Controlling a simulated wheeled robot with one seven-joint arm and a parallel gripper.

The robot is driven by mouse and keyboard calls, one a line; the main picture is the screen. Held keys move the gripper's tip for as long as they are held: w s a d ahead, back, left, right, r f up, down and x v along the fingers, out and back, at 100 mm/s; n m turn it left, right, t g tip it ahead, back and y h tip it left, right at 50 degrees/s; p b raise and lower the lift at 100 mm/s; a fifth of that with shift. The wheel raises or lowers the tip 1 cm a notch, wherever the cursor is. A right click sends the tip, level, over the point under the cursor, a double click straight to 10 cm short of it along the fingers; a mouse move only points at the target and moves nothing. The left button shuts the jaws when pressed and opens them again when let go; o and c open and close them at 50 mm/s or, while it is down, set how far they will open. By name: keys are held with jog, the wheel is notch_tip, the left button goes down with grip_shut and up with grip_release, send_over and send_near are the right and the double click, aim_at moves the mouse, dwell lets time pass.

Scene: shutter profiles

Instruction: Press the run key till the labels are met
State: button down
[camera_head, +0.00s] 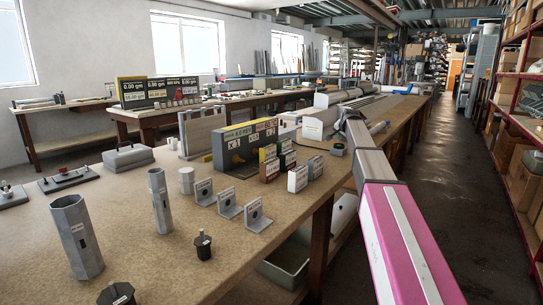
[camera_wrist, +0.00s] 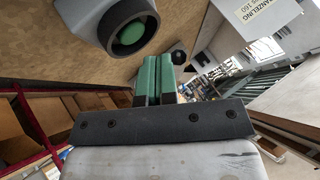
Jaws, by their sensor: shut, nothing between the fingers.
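In the wrist view, a green round key (camera_wrist: 131,33) sits recessed in a grey housing (camera_wrist: 93,18) at the upper left. In the head view, a small grey housing (camera_head: 338,149) on the bench beside my arm may be the same one. A grey and yellow machine (camera_head: 236,151) bears a dark display and coloured labels along its top; I cannot read them surely. My gripper is not distinguishable in the head view.
The brown bench (camera_head: 140,240) holds several upright brackets (camera_head: 229,204), small coloured boxes (camera_head: 298,179), a hollow octagonal profile (camera_head: 77,237) and dark knobs (camera_head: 203,246). A white lettered box (camera_wrist: 262,15) lies right of my fingers. Red-framed shelves (camera_head: 515,90) line the aisle.

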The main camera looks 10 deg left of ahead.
aim_at(340, 145)
jog(key=shift+r, duration=2.25)
